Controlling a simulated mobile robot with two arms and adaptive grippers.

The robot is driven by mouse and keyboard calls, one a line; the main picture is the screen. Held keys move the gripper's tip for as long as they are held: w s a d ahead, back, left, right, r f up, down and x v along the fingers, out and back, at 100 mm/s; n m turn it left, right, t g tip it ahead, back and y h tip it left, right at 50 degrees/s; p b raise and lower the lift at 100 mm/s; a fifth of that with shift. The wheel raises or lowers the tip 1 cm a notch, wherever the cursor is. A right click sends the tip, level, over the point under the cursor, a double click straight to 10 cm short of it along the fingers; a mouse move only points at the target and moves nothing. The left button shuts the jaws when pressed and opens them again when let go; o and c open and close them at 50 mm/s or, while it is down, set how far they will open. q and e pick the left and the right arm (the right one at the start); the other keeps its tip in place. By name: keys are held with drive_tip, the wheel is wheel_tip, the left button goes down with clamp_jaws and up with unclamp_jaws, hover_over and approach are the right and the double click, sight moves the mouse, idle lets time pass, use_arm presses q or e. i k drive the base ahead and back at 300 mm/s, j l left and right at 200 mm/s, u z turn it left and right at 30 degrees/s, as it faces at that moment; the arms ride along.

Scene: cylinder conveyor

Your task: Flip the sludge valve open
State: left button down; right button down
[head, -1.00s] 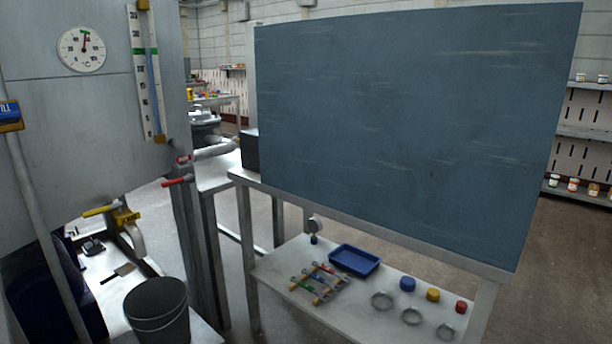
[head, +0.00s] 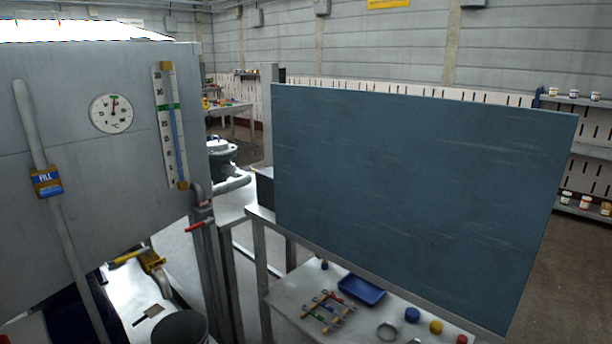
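A grey tank (head: 80,200) fills the left side. Under its lower edge is a valve with a yellow lever handle (head: 128,257) and a yellow tag (head: 152,260). The handle lies nearly level, pointing left; the tag's lettering is too small to read. Right of it, at the tank's corner, is a red lever handle (head: 199,226) on the pipework, with another small red part (head: 205,204) above. I cannot tell for certain which is the sludge valve. Neither of my grippers is in view.
A dark bucket (head: 180,328) stands below the yellow valve, cut by the bottom edge. A big blue-grey panel (head: 410,200) stands on a bench frame at centre. Its lower shelf (head: 290,290) holds a blue tray (head: 361,290) and small parts. Floor is open at right.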

sight(147, 250)
drive_tip(key=i+j+u, duration=0.15)
drive_tip(key=j, duration=0.25)
drive_tip(key=i+j+u, duration=0.15)
drive_tip(key=j, duration=0.2)
drive_tip(key=i+j+u, duration=0.2)
drive_tip(key=j, duration=0.2)
drive_tip(key=j+u, duration=0.15)
drive_tip(key=j, duration=0.2)
drive_tip(key=i, duration=0.05)
